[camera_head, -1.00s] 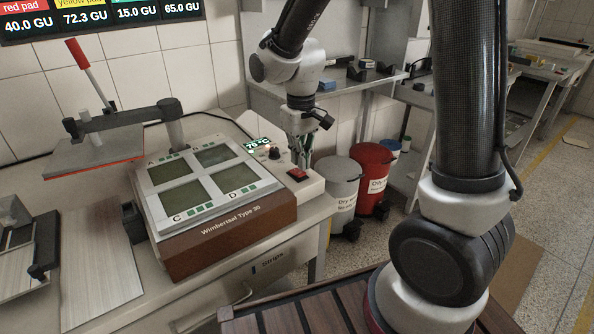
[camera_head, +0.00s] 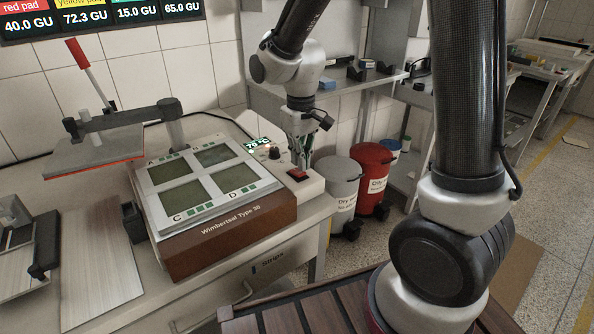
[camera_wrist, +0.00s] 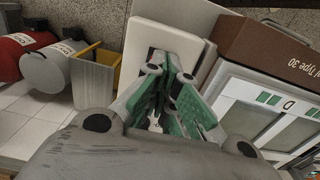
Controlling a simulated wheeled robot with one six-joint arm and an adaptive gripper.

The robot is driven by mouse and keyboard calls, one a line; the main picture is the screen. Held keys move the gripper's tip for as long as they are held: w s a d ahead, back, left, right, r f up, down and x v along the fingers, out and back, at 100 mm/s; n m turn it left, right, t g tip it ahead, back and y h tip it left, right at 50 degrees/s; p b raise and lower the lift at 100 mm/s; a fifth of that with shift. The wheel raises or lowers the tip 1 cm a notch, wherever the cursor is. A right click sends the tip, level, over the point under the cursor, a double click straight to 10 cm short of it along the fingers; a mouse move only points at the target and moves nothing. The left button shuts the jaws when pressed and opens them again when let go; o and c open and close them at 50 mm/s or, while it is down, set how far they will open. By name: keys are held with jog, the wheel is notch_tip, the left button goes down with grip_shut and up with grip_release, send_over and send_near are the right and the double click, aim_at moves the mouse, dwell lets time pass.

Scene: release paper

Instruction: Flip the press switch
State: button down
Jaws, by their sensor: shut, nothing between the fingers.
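The press switch (camera_head: 298,174) is a small red rocker on the white control box at the right end of the press. My gripper (camera_head: 302,164) points down just above it in the head view, its green-lined fingers shut and empty. In the wrist view the fingers (camera_wrist: 165,118) come together over the white control box (camera_wrist: 138,75). There the switch is hidden behind the fingers. I cannot tell whether the fingertips touch the switch. The press (camera_head: 228,222) has a brown front marked "Wimbertsal Type 30" and a plate with several dark square windows.
A dark knob (camera_head: 274,153) and a green lit display (camera_head: 257,144) stand on the control box beside my gripper. A lever-handled press arm (camera_head: 120,122) is at the left. A grey bin (camera_head: 340,185) and a red bin (camera_head: 371,170) stand right of the bench.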

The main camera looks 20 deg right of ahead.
aim_at(300, 173)
jog(key=shift+f, duration=1.2)
dwell(0.8)
jog(key=shift+r, duration=3.55)
jog(key=s+d+r+m+t, duration=0.1)
jog(key=s+d+r+t, duration=0.1)
jog(key=s+d+r, duration=0.3)
jog(key=s+d+r+m+t, duration=0.2)
jog(key=s+d+r, duration=0.4)
jog(key=s+d, duration=0.4)
jog(key=s, duration=0.4)
jog(key=shift+m, duration=0.3)
jog(key=shift+r, duration=0.1)
